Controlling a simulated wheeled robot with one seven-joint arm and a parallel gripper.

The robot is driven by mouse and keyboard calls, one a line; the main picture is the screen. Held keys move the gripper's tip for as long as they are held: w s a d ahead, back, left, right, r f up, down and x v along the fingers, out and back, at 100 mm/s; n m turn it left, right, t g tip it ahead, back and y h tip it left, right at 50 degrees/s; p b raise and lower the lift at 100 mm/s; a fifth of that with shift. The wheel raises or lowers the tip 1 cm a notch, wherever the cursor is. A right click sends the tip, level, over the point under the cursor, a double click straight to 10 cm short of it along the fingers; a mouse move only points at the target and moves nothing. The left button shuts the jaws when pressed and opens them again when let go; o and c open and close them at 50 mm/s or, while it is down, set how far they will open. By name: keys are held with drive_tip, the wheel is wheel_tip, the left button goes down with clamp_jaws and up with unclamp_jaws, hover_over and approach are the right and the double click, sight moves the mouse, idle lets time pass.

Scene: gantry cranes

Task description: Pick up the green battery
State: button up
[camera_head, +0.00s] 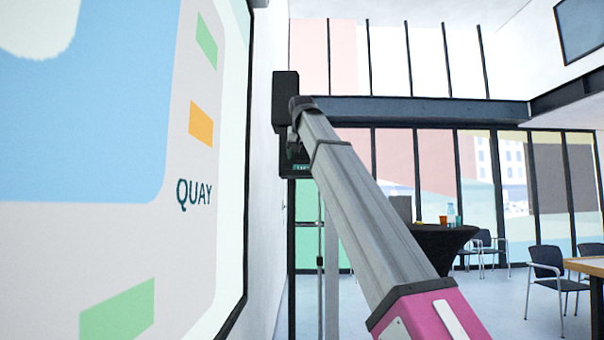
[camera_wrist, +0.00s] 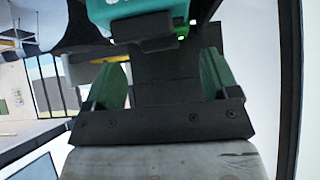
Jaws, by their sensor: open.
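A teal-green block (camera_wrist: 108,12), which looks like the green battery, shows at the top edge of the wrist view, cut off by the frame. A black part (camera_wrist: 143,28) sits against its near side. My gripper (camera_wrist: 158,72) has two green fingers, spread apart with a dark gap between them. The block lies beyond the fingertips. I cannot tell whether anything touches. In the head view my arm reaches up to a dark wall-side unit (camera_head: 286,95); my gripper there is small and mostly hidden by the arm, and the battery cannot be made out.
A large wall display (camera_head: 100,250) marked QUAY stands close on the left of the arm. A dark post runs down below the unit. A dark table (camera_head: 440,243) with small items, chairs (camera_head: 547,268) and a wooden table (camera_head: 588,266) stand farther right. Open floor lies between.

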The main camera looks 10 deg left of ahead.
drive_tip(key=shift+x, duration=2.65)
drive_tip(key=c, duration=0.7)
drive_tip(key=shift+r, duration=0.1)
